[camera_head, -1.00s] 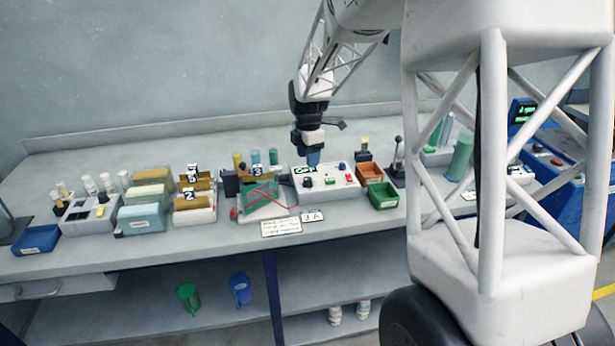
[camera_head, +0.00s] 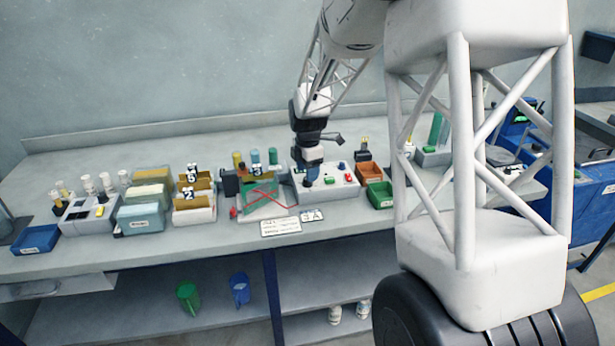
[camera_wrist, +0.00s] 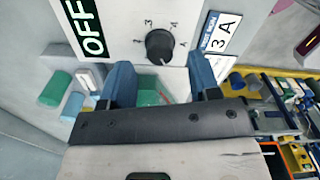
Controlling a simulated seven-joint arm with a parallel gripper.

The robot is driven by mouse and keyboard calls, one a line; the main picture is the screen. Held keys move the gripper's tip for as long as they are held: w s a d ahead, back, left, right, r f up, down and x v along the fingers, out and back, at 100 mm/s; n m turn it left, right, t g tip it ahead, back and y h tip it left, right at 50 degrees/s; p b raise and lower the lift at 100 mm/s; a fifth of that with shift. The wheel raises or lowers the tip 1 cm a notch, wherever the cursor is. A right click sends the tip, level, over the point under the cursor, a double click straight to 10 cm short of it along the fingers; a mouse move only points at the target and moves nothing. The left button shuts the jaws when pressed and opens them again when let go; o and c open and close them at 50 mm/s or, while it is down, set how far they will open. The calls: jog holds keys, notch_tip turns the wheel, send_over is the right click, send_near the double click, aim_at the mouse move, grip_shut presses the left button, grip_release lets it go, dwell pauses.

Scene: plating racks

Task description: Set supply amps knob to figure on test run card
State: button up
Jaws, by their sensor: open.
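The supply box (camera_head: 345,190) is a pale unit on the bench, with a dark amps knob (camera_wrist: 159,46) on its face. Small figures, including 2 and 3, surround the knob; its exact setting is hard to read. A display (camera_wrist: 88,25) beside it reads OFF. In the head view my gripper (camera_head: 309,176) hangs over the box's left part.
An orange bin (camera_head: 369,173) and a green bin (camera_head: 380,194) stand right of the box. A green tank (camera_head: 262,200) with red leads stands close on its left. Card files (camera_head: 195,200) are farther left. The bench front is mostly clear.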

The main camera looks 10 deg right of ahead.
jog(key=shift+f, duration=1.3)
jog(key=shift+c, duration=0.4)
jog(key=c, duration=0.8)
jog(key=shift+c, duration=0.2)
